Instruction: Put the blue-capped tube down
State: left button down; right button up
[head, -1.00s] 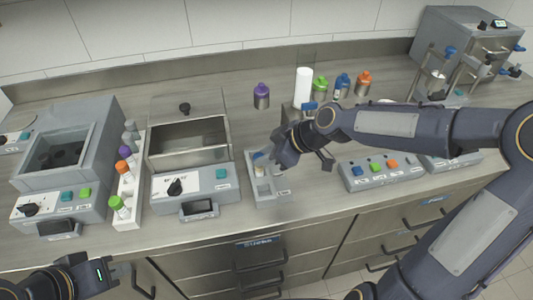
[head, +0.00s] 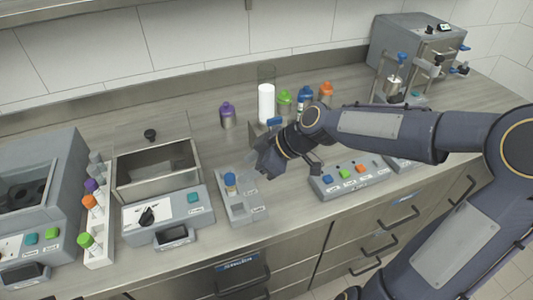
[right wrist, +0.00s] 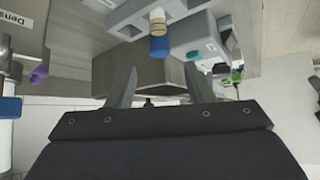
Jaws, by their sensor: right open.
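The blue-capped tube (head: 230,181) stands in the small grey rack (head: 247,213) on the counter, in its back slot. It also shows in the right wrist view, where its blue cap (right wrist: 159,46) is beyond the fingertips, apart from them. My right gripper (head: 262,170) is just to the right of the tube in the head view. In the right wrist view its two fingers (right wrist: 157,82) are spread with nothing between them. The lower part of the tube is hidden in the rack. My left gripper is out of view.
A lidded metal bath (head: 157,177) is left of the rack, beside a white holder (head: 99,252) of capped tubes. A button panel (head: 350,178) is at the right. Capped bottles and a white cylinder (head: 266,103) stand behind. The counter in front of the rack is clear.

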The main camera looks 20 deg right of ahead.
jog(key=v, duration=0.7)
jog(key=s+d+f+m+h, duration=0.1)
jog(key=s+f+m+h, duration=0.1)
jog(key=s+m, duration=0.4)
jog(key=s+d+f+m+h, duration=0.1)
jog(key=s+f+m, duration=0.1)
jog(key=s+m, duration=0.5)
jog(key=s, duration=0.5)
jog(key=shift+s+t+h+p, duration=0.35)
jog(key=shift+s+t+h, duration=0.05)
jog(key=shift+f, duration=0.15)
